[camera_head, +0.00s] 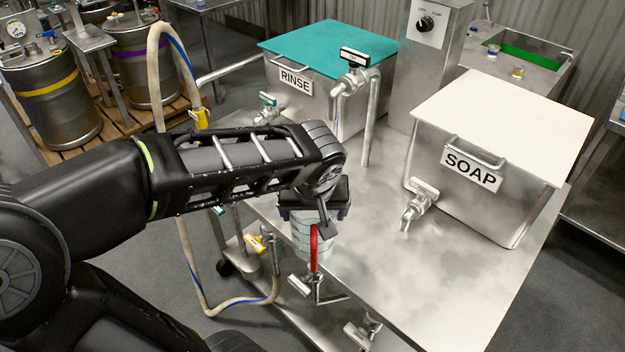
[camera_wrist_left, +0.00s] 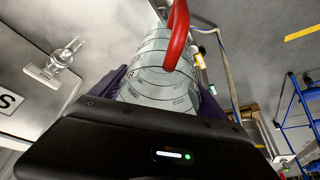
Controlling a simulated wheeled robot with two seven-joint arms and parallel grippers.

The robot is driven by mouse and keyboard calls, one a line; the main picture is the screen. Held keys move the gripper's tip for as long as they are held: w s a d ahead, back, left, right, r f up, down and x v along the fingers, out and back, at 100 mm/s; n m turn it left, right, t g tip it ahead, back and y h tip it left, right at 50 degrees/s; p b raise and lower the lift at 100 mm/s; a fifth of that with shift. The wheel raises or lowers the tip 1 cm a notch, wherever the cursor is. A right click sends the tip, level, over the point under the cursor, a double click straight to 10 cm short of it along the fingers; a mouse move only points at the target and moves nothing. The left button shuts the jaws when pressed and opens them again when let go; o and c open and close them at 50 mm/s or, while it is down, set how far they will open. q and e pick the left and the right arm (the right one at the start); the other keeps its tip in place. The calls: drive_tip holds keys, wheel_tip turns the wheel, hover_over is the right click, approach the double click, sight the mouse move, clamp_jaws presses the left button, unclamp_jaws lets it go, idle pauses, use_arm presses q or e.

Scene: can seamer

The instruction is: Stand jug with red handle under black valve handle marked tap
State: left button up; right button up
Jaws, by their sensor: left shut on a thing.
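The jug (camera_head: 300,240) is clear with measuring marks and a red handle (camera_head: 314,247). It is near the left edge of the steel table in the head view. My left gripper (camera_head: 315,208) is shut around the jug from above and hides its upper part. In the left wrist view the jug (camera_wrist_left: 158,82) sits between the fingers, with its red handle (camera_wrist_left: 178,38) at the top. I cannot tell whether it touches the table. The black valve handle marked tap (camera_head: 354,58) tops a steel pipe with a bent spout (camera_head: 365,75), behind and right of the jug. My right gripper is not in view.
The RINSE tank (camera_head: 330,40) with a teal lid stands behind the spout. The SOAP tank (camera_head: 500,110), with its own tap (camera_head: 418,202), stands at right. A hose (camera_head: 185,240) hangs at left. The steel table (camera_head: 385,245) is clear between jug and SOAP tank.

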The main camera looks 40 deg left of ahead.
use_arm(q)
drive_tip(key=w+a+p, duration=0.3)
drive_tip(key=w+a, duration=0.6)
drive_tip(key=w, duration=0.2)
drive_tip(key=shift+w+a+p, duration=0.15)
drive_tip(key=shift+a+p, duration=0.1)
drive_tip(key=shift+p, duration=0.05)
drive_tip(key=x, duration=0.1)
drive_tip(key=p+x, duration=0.1)
drive_tip(key=x, duration=0.1)
drive_tip(key=shift+d+f, duration=0.1)
drive_tip(key=shift+f, duration=0.25)
drive_tip(key=shift+f+b, duration=0.25)
drive_tip(key=shift+b, duration=0.15)
drive_tip(key=o, duration=1.8)
drive_tip(key=shift+r, duration=0.1)
